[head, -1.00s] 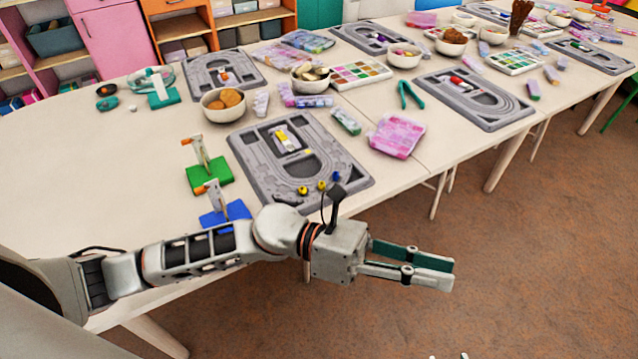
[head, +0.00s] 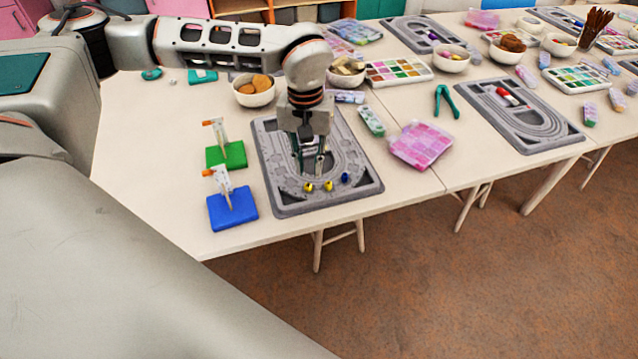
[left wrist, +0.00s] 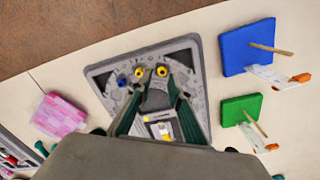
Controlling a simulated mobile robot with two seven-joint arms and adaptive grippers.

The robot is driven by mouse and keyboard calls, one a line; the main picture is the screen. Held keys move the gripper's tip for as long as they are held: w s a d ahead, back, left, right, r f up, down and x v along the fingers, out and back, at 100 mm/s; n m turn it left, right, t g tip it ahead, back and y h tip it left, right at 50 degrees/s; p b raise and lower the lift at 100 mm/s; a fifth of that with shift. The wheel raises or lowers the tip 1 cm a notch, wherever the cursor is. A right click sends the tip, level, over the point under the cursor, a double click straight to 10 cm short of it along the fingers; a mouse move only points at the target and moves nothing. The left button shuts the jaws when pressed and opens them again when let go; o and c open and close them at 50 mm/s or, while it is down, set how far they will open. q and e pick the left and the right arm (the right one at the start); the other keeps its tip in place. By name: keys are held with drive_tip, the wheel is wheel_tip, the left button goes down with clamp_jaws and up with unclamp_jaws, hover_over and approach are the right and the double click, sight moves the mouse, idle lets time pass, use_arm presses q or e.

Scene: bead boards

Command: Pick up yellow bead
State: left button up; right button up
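Two yellow beads, a left one (head: 308,186) and a right one (head: 328,186), sit at the near end of the grey bead board (head: 290,208). A blue bead (head: 345,177) sits just right of them. The beads also show in the left wrist view, yellow (left wrist: 139,73), yellow (left wrist: 161,71) and blue (left wrist: 122,82). My left gripper (head: 311,168) points down over the board, just behind the yellow beads. In the left wrist view its teal fingers (left wrist: 155,92) are apart with nothing between the tips. The arm hides the board's far part. My right gripper is out of view.
A green block (head: 226,155) and a blue block (head: 232,209), each with an upright clip, stand left of the board. A pink bead pack (head: 421,145) lies to its right. A bowl (head: 254,92) stands behind. The table's front edge is close to the board.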

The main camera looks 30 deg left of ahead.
sight(308, 181)
use_arm(q)
drive_tip(key=shift+w+a+f, duration=0.1)
drive_tip(key=shift+w+a, duration=0.05)
drive_tip(key=shift+a, duration=0.2)
drive_tip(key=shift+f, duration=0.9)
drive_tip(key=shift+a+f+b, duration=0.1)
drive_tip(key=shift+f+b, duration=0.2)
drive_tip(key=shift+f, duration=0.2)
drive_tip(key=f, duration=0.4)
drive_tip(key=shift+w+a+f+b, duration=0.15)
drive_tip(key=shift+w+f+b, duration=0.15)
drive_tip(key=shift+b, duration=0.1)
drive_tip(key=c, duration=0.4)
drive_tip(key=shift+o, duration=0.2)
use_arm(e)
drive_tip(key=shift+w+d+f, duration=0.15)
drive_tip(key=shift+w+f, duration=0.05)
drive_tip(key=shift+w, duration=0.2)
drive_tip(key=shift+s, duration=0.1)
